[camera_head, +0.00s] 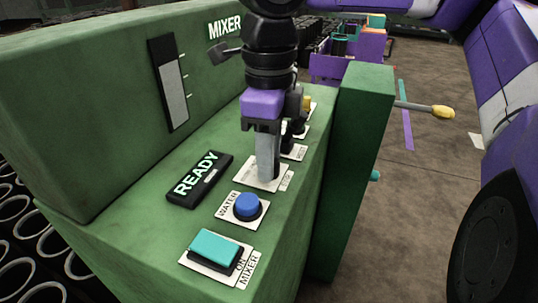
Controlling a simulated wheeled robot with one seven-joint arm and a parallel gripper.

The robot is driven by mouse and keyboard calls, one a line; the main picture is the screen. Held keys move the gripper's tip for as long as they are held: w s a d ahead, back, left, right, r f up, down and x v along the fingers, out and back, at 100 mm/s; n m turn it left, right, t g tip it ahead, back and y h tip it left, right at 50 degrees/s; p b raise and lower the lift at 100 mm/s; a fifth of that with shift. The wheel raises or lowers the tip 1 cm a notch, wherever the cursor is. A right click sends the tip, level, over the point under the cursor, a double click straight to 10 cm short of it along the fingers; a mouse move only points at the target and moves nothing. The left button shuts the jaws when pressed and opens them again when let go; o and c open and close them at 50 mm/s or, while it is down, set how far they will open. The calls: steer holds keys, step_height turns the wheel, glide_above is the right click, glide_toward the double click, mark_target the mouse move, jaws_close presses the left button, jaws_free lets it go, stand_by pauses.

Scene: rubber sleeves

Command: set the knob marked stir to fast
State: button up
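My gripper (268,174) points down at the green mixer console (290,215), behind the blue button in this view. Its grey fingers reach a white label plate (246,174) and cover the middle of it. No knob shows on that plate, and its lettering cannot be read. I cannot see whether the fingers are open, shut or around something. Farther back, dark controls and a yellow one (307,103) sit on white plates partly hidden by my gripper. No stir or fast marking can be read in this view.
A blue button (247,206) marked WATER and a teal switch (215,249) marked ON MIXER are nearer. A READY display (199,180) lies to the left. A green post (352,150) with a yellow-tipped lever (441,112) stands close on the right.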

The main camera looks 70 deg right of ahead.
steer(key=o, duration=0.3)
steer(key=shift+r, duration=0.1)
step_height(320, 180, up, 8)
steer(key=p, duration=0.4)
steer(key=shift+p, duration=0.35)
steer(key=shift+f, duration=0.2)
